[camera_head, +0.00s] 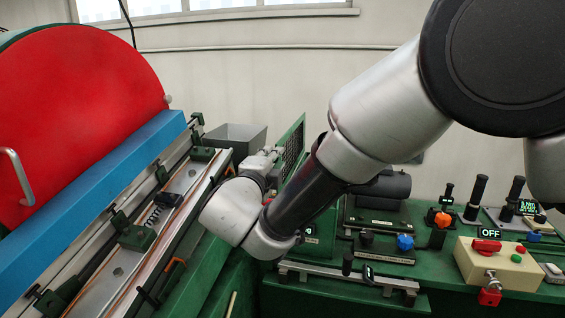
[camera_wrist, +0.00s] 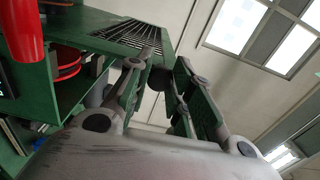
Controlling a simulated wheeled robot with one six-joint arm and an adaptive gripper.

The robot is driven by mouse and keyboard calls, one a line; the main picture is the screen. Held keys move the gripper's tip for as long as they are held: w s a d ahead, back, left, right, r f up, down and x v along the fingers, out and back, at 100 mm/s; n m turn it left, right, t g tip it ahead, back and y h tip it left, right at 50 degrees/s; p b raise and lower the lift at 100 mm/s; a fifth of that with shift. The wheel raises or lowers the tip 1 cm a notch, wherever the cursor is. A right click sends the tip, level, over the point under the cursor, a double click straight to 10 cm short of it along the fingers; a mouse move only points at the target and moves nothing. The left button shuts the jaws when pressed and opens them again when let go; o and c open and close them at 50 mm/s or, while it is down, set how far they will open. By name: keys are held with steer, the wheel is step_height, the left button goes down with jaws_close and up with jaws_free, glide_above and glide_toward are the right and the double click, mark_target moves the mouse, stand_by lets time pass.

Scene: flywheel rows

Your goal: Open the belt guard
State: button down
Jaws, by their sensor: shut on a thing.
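The belt guard (camera_head: 292,148) is a green panel with a dark grille. It stands steeply on edge behind my arm in the head view, its lower part hidden by the arm. In the wrist view the guard (camera_wrist: 112,38) shows its slatted face at the upper left. My gripper (camera_head: 272,155) is at the guard's left side in the head view. In the wrist view my gripper (camera_wrist: 158,75) has its fingers either side of a small dark knob at the guard's edge, shut on it. The exact contact is partly hidden by the fingers.
A red wheel cover (camera_head: 80,110) and blue beam (camera_head: 95,190) fill the left. A grey bin (camera_head: 236,140) stands behind my gripper. The green bench at right carries a beige switch box (camera_head: 500,266), a blue knob (camera_head: 405,242) and several upright black handles.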

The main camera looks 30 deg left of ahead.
steer(key=shift+s+a+n, duration=0.1)
steer(key=shift+a+n, duration=0.4)
steer(key=shift+a, duration=0.05)
steer(key=c, duration=1.2)
jaws_free()
steer(key=shift+s, duration=0.1)
steer(key=v, duration=1.2)
